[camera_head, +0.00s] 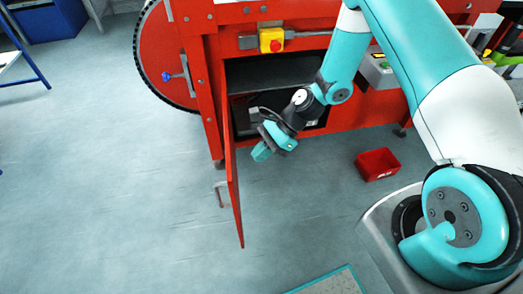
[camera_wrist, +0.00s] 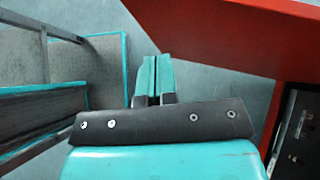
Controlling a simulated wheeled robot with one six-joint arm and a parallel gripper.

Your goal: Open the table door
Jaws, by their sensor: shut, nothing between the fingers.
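The red table door (camera_head: 232,190) stands swung out from the red table (camera_head: 350,120), seen nearly edge-on in the head view. Its handle (camera_head: 220,194) is on the left, outer side. The dark compartment (camera_head: 275,72) behind it is exposed. My gripper (camera_head: 262,153) is shut and empty, in front of the opening, just right of the door's inner side. In the wrist view the closed teal fingers (camera_wrist: 152,78) point away over grey floor. A red panel (camera_wrist: 240,38) crosses the upper right there; I cannot tell whether it is the door.
A red bin (camera_head: 377,164) lies on the floor to the right. A yellow box with a red button (camera_head: 271,40) is above the opening. A large red wheel (camera_head: 165,60) is left of the door. The floor left of the door is clear.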

